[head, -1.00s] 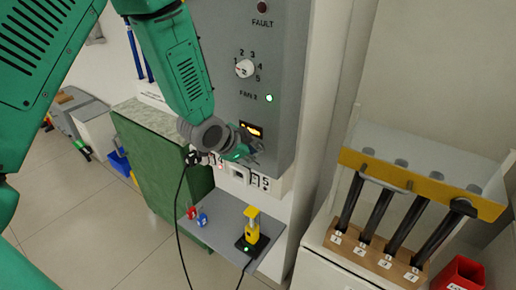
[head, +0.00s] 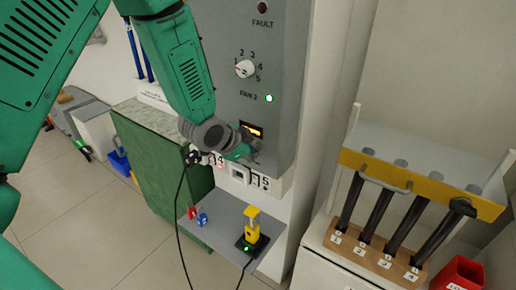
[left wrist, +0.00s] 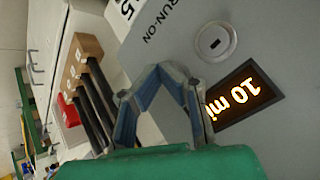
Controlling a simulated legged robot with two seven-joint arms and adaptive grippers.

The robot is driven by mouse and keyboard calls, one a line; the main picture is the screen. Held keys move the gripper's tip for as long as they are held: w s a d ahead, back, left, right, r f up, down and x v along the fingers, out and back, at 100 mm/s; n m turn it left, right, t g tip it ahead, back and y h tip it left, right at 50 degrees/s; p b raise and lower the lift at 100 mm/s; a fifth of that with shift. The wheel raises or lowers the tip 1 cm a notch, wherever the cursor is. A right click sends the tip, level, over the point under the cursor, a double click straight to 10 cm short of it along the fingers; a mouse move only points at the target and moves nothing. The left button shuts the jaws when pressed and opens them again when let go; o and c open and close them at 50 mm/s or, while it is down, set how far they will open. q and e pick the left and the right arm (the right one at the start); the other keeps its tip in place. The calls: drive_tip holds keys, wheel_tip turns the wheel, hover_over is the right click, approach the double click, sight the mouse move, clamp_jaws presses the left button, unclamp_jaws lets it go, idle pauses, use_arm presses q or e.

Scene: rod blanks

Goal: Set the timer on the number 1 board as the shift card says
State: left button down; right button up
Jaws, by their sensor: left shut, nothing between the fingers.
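The grey board (head: 290,60) fills the upper middle of the head view, with a dial (head: 244,68) numbered 1 to 5. Low on it an amber display (head: 251,131) is partly covered by my left gripper (head: 254,152). In the left wrist view the display (left wrist: 240,95) reads "10 mi", its end cut off. A round pale button or knob (left wrist: 213,42) sits beside it, by the word RUN-ON. My left gripper (left wrist: 165,73) is shut and empty, close to the board; I cannot tell whether it touches. I make out no shift card or board number. My right gripper is out of view.
A lit green lamp (head: 269,98) is on the board. Below, a grey shelf (head: 215,236) holds a yellow device (head: 252,226) and red and blue tags (head: 202,219). A green cabinet (head: 160,165) stands left; a rack of black rods (head: 405,230) stands right. A black cable hangs near the gripper.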

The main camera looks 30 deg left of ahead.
use_arm(q)
drive_tip(key=shift+s, duration=0.6)
drive_tip(key=shift+s, duration=0.1)
drive_tip(key=shift+s+a, duration=0.2)
drive_tip(key=shift+s, duration=2.2)
drive_tip(key=s+h+p, duration=0.1)
drive_tip(key=s+n+h+p, duration=0.1)
drive_tip(key=h+p, duration=0.1)
drive_tip(key=s+n+h+p, duration=0.1)
drive_tip(key=shift+s+a+f+h+p, duration=0.15)
drive_tip(key=shift+s+a+h+p, duration=0.15)
drive_tip(key=shift+s+a+h, duration=0.1)
drive_tip(key=shift+w+d, duration=0.15)
drive_tip(key=shift+d, duration=0.15)
